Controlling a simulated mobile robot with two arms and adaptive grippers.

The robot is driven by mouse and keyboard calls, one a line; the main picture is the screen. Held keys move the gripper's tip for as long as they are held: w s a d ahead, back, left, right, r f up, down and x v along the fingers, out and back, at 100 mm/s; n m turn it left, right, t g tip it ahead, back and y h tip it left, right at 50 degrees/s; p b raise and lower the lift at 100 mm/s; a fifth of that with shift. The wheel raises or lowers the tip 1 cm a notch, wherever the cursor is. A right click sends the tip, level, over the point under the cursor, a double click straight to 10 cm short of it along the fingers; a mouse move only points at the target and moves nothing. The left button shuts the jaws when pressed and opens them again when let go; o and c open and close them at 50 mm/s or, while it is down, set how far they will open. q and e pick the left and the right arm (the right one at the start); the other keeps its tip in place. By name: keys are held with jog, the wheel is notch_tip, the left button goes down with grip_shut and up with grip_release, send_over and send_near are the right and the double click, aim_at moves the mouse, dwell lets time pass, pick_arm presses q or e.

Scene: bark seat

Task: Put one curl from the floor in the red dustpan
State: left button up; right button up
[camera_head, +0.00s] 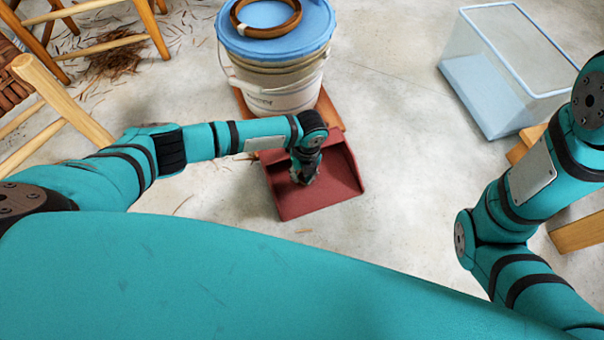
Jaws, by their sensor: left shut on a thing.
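The red dustpan (326,203) lies on the floor at the middle of the view, its open edge toward me. My left gripper (304,178) points down over the inside of the dustpan. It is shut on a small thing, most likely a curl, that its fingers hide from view. Loose curls and shavings lie on the floor at the upper left, with a dark heap of them (112,60) by the chair legs.
A white bucket (285,98) with a blue lid (300,42) and a brown ring (291,20) on it stands behind the dustpan. Wooden chairs (62,103) stand at left. A clear bin (483,98) is at upper right. The floor between is clear.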

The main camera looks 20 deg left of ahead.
pick_arm(q)
jog(key=o, duration=0.7)
jog(key=shift+f, duration=0.1)
